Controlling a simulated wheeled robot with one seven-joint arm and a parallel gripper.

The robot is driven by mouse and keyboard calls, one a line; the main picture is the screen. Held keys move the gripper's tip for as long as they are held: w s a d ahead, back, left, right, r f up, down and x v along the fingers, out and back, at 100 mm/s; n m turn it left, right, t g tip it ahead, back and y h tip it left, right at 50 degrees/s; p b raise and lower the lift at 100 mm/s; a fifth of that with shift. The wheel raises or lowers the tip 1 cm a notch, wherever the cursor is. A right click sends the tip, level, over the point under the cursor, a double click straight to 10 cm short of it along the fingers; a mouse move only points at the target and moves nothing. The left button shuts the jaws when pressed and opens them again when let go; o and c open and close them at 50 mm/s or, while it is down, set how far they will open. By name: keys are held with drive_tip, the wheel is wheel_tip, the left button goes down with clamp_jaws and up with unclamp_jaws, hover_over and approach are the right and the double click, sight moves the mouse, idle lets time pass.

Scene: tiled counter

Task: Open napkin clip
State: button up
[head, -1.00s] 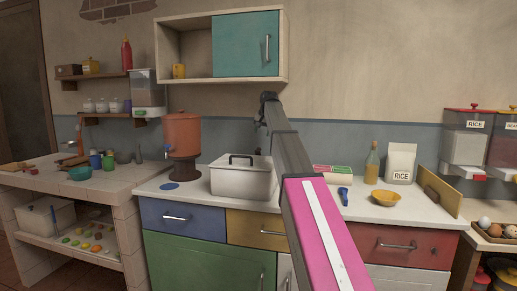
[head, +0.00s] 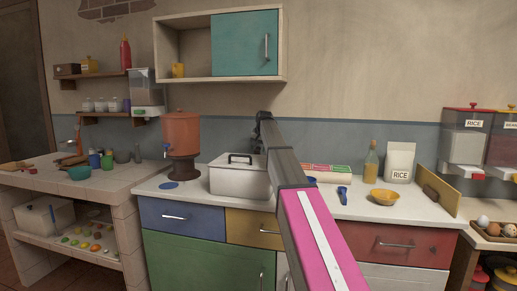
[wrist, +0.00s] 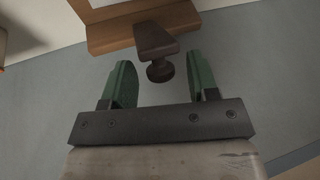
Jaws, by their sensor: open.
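A brown wooden piece (wrist: 120,32) with a pale panel above it shows at the top of the wrist view. A darker tapered lever (wrist: 154,38) with a round knob (wrist: 160,70) sticks out from it. This looks like the napkin clip, but I cannot be sure. My gripper (wrist: 158,62) is open, with one green finger on each side of the knob. The fingers appear apart from the knob. In the head view my arm reaches toward the back wall; the gripper's fingers and the clip cannot be made out there.
A lidded grey-white box (head: 240,179) stands on the counter left of my arm. Right of it are a red, white and green box (head: 326,171), a blue item (head: 342,193), a yellow bowl (head: 383,197), a bottle (head: 371,161) and a rice bag (head: 399,163). A teal-doored cabinet (head: 243,45) hangs above.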

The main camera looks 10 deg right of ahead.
clamp_jaws()
drive_tip(key=shift+w+d+r+g, duration=0.15)
drive_tip(key=shift+w+g, duration=0.15)
drive_tip(key=shift+w, duration=0.15)
drive_tip(key=shift+w+d+r+g, duration=0.15)
drive_tip(key=shift+w+g, duration=0.15)
drive_tip(key=shift+w, duration=0.15)
drive_tip(key=shift+w+d+g+y, duration=0.2)
drive_tip(key=shift+w+g+y, duration=0.25)
drive_tip(key=shift+g+y, duration=0.2)
unclamp_jaws()
drive_tip(key=shift+r, duration=0.1)
